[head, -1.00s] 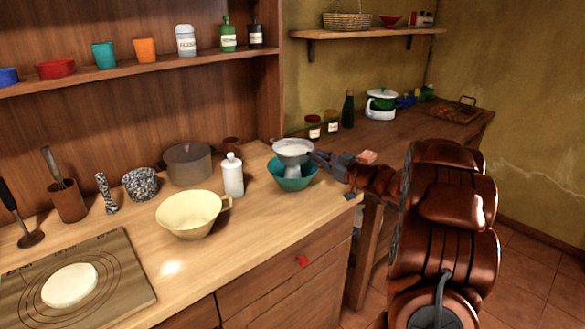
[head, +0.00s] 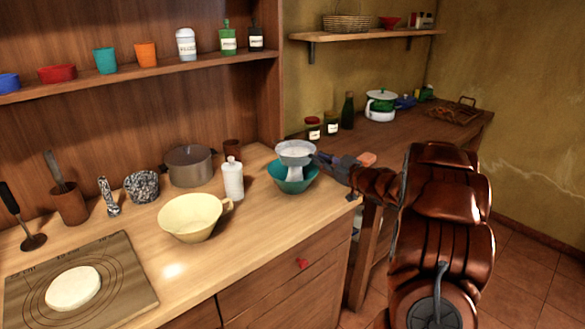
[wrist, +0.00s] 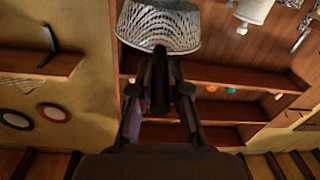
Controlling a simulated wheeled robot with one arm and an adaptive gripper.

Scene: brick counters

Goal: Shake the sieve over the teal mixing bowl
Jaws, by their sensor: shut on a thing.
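The sieve (head: 296,150), a pale mesh basket filled with white powder, is held just above the teal mixing bowl (head: 292,185). A whitish stream shows between the sieve and the inside of the bowl. My gripper (head: 318,160) comes in from the right and is shut on the sieve's handle. In the wrist view, the sieve's mesh (wrist: 160,27) is beyond my fingertips (wrist: 160,65). The teal bowl stands near the counter's right end; its inside is partly hidden by the sieve and stream.
A white bottle (head: 232,180) stands left of the teal bowl, with a cream bowl (head: 190,218) and grey pot (head: 188,166) further left. Dough (head: 74,288) lies on a mat (head: 125,285).

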